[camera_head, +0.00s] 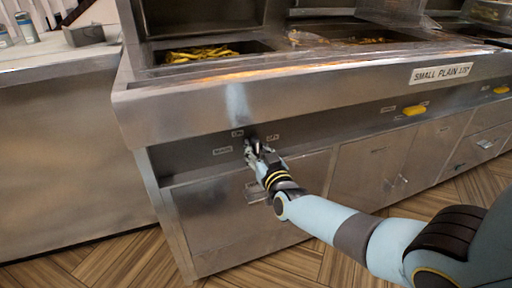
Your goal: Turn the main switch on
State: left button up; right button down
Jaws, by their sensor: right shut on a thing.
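The main switch is on the steel front panel (190,154) of the fryer, below the counter lip, among small white labels (222,150). My right gripper (252,149) is at the panel between these labels, shut on what appears to be the switch. The fingers cover the switch, so its position cannot be told. My right arm comes in from the lower right. My left gripper is not in view.
Fries (200,54) lie in the fryer well above. A yellow knob (414,110) sits further right on the panel, below a "SMALL PLAIN" sign (441,73). Cabinet doors (368,168) with handles are below. The wooden floor (110,262) in front is clear.

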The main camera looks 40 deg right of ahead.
dwell(0.4)
jog(key=c, duration=1.2)
grip_release()
jog(key=shift+o, duration=0.2)
jog(key=v, duration=1.2)
jog(key=shift+f, duration=0.1)
